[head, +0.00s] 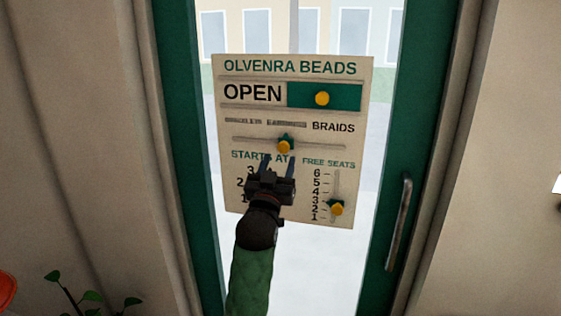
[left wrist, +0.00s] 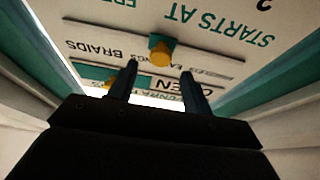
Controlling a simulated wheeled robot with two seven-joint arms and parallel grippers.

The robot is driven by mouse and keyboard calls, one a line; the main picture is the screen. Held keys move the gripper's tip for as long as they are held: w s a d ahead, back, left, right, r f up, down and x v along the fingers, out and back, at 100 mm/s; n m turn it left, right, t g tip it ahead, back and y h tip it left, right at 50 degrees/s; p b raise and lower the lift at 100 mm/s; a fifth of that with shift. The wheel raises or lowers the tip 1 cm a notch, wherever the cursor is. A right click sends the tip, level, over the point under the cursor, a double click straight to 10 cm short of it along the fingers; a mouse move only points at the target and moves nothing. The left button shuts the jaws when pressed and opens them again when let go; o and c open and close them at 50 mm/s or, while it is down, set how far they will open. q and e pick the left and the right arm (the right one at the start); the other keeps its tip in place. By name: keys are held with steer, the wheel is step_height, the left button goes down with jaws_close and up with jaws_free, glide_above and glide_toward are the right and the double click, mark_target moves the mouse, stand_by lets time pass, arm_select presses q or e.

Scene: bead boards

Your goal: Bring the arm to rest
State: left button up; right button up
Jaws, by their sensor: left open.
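My left gripper (head: 279,168) is open in front of the sign board (head: 228,205), its fingertips just below the yellow knob (head: 284,147) of the horizontal slider. In the left wrist view the two fingers (left wrist: 160,75) stand apart with nothing between them, and the yellow knob (left wrist: 160,50) shows beyond them. I cannot tell whether they touch the board. The board reads OLVENRA BEADS and OPEN. The knob sits near the middle of its track, left of BRAIDS. My gripper and wrist hide most of the STARTS AT scale. My right gripper is not in view.
The board hangs on a glass door with a green frame (head: 386,215) and a metal handle (head: 398,224) at right. A yellow knob (head: 322,98) is beside OPEN; another (head: 336,208) sits low on the FREE SEATS slider. A leafy plant (head: 92,296) is at lower left.

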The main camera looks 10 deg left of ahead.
arm_select(q)
steer(key=shift+s+f, duration=0.2)
steer(key=shift+s, duration=0.3)
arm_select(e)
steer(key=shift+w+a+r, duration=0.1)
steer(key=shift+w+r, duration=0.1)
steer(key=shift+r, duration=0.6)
arm_select(q)
steer(key=shift+f, duration=0.1)
